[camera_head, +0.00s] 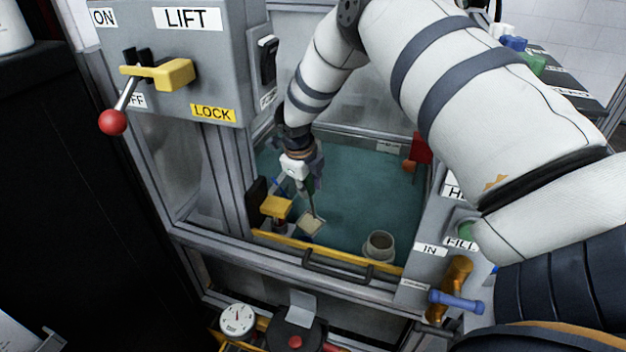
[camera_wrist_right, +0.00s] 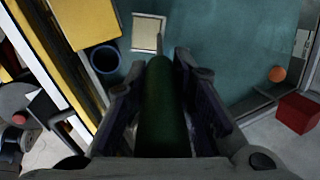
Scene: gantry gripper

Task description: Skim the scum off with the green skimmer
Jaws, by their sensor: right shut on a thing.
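In the head view my right gripper (camera_head: 306,180) hangs over the teal liquid of the tank (camera_head: 350,195). It is shut on the green skimmer, whose thick green handle (camera_wrist_right: 163,110) lies between the fingers in the right wrist view. A thin stem runs from the handle to a pale, flat, square head (camera_wrist_right: 147,33). The skimmer head (camera_head: 312,223) shows below the gripper, near the tank's yellow front edge. I cannot tell whether it touches the liquid. No scum can be made out clearly. My left gripper is not in view.
A grey cup (camera_head: 379,246) stands at the tank's front right. A yellow block (camera_head: 276,207) is left of the skimmer head. A red block (camera_head: 422,148) and an orange object (camera_head: 408,166) are at the back right. Frame posts and the lever box (camera_head: 175,60) bound the left.

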